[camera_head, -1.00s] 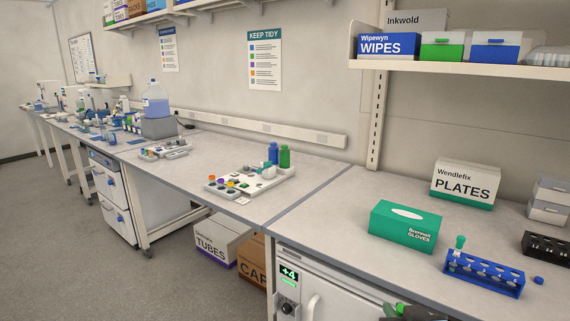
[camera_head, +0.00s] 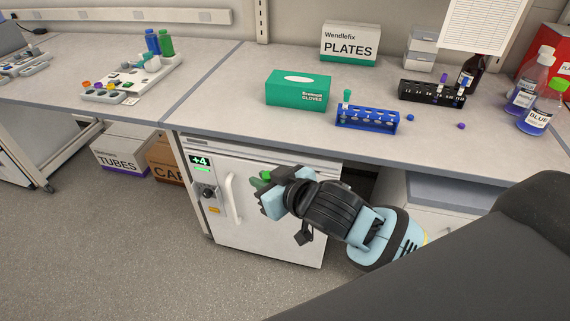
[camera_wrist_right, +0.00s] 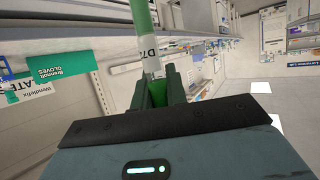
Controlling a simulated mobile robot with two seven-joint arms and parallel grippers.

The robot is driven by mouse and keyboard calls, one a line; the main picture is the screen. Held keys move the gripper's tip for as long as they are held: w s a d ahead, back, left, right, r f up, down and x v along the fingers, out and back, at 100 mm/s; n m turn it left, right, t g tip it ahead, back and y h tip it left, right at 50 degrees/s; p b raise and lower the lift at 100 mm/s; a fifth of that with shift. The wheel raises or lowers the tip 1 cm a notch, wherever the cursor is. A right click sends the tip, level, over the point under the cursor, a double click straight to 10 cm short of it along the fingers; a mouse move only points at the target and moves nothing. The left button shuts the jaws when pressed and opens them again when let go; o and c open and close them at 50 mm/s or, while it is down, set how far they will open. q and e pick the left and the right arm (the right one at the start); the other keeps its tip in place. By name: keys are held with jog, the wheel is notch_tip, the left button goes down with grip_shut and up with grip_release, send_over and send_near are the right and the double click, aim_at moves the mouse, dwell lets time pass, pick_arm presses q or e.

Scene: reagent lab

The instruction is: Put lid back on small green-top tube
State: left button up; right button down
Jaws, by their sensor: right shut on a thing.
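My right gripper (camera_head: 268,187) is in front of the white under-bench cabinet, below the bench top. In the right wrist view the gripper (camera_wrist_right: 160,82) is shut on a slim green tube (camera_wrist_right: 142,16) with a white label (camera_wrist_right: 150,52). Only a small bit of green shows at the fingertips in the head view, so I cannot tell whether it has a lid. A tube with a teal-green top (camera_head: 347,96) stands upright at the left end of the blue rack (camera_head: 368,121). No loose green lid can be made out. My left gripper is not in view.
A blue cap (camera_head: 410,118) and a purple cap (camera_head: 461,126) lie on the bench (camera_head: 300,127). A green glove box (camera_head: 298,92) is left of the blue rack, and a black rack (camera_head: 425,92) is behind it. Bottles (camera_head: 541,110) stand at the right. The cabinet (camera_head: 255,239) is close.

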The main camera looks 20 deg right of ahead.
jog(key=s+a+n+g+y, duration=0.1)
jog(key=a+n+y, duration=0.3)
jog(key=a, duration=0.4)
jog(key=shift+f+g, duration=0.45)
jog(key=shift+g, duration=0.15)
